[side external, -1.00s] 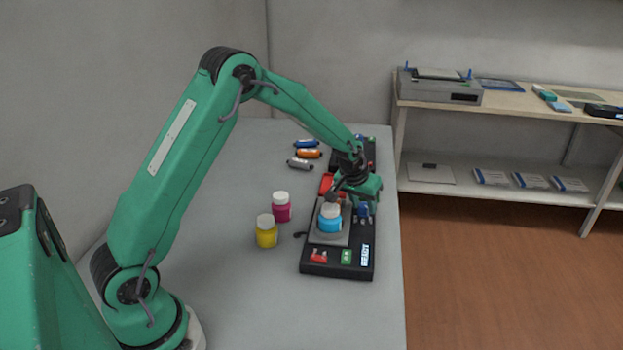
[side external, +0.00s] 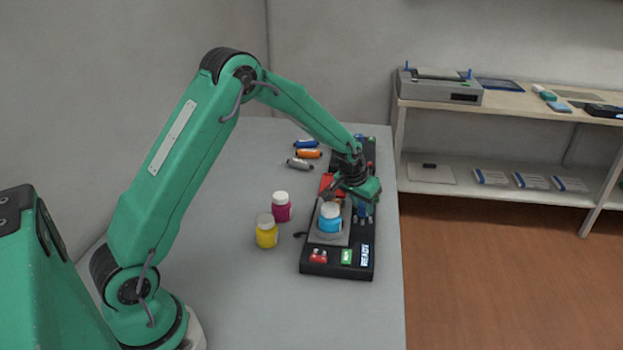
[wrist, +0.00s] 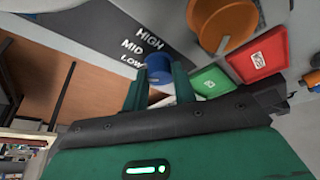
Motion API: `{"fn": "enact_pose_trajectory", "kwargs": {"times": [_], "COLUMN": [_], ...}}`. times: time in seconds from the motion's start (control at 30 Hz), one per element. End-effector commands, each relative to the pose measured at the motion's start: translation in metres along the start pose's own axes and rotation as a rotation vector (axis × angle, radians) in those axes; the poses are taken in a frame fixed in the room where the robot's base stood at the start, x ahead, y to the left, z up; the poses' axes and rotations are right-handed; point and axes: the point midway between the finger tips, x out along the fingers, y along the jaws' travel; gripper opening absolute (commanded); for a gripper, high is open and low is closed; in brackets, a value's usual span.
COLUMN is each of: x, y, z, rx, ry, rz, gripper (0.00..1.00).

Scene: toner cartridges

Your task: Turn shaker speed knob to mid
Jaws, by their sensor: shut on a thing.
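The shaker (side external: 310,262) is a black unit on the table with a grey platform carrying a cyan bottle (side external: 330,217) with a pale lid. Its blue speed knob (wrist: 158,68) sits beside printed HIGH, MID and LOW labels (wrist: 140,45) in the wrist view. My gripper (wrist: 158,82) is shut on the knob, one finger on each side. The fingers and knob underside partly hide the knob's pointer, so I cannot tell its exact setting. In the side view my gripper (side external: 362,205) is at the shaker's right side, above the blue knob.
A magenta bottle (side external: 281,207) and a yellow bottle (side external: 266,231) stand left of the shaker. Blue, orange (side external: 308,154) and grey cartridges lie farther back.

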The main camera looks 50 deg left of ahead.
Motion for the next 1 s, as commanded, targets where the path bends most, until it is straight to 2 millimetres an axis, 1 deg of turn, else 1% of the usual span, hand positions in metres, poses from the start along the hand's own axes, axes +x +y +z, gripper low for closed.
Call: {"fn": "enact_pose_trajectory", "kwargs": {"times": [0.03,0.3,0.67,0.7,0.73,1.0], "x": [-0.0009,-0.0011,-0.0012,-0.0012,-0.0012,-0.0008], "y": [0.0025,0.0009,-0.0008,-0.0009,-0.0010,-0.0012], "z": [-0.0007,-0.0012,-0.0017,-0.0017,-0.0017,-0.0010], "rx": [0.036,0.198,0.221,0.220,0.220,0.218], "ry": [0.003,0.000,0.000,0.000,0.000,-0.002], "rz": [0.002,0.001,-0.001,-0.001,-0.001,-0.001], "gripper": [0.04,0.05,0.05,0.29,0.35,0.36]}}
